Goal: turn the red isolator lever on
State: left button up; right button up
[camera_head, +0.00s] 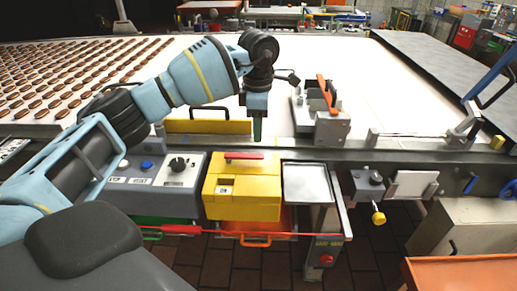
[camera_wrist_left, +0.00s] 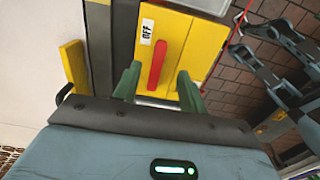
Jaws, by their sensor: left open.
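The red lever (camera_head: 244,155) lies across the top of a yellow isolator box (camera_head: 240,208), crosswise in the head view. In the left wrist view the lever (camera_wrist_left: 157,66) is on the yellow box face (camera_wrist_left: 192,48), beside a white label reading OFF (camera_wrist_left: 147,31). My left gripper (camera_head: 257,131) is above and just beyond the lever's right end in the head view, fingers pointing down. In the left wrist view its two green fingers (camera_wrist_left: 157,87) are apart, with the lever's near end between them in the picture. Contact is not visible.
A grey panel (camera_head: 150,180) with knobs and buttons is left of the box, and a metal tray (camera_head: 306,183) is right of it. A yellow block (camera_head: 209,126) and a steel rail (camera_head: 330,155) run behind. A white belt with brown biscuits lies beyond.

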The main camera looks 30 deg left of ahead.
aim_at(258, 155)
pick_arm(q)
jog(key=shift+f, duration=3.8)
grip_shut()
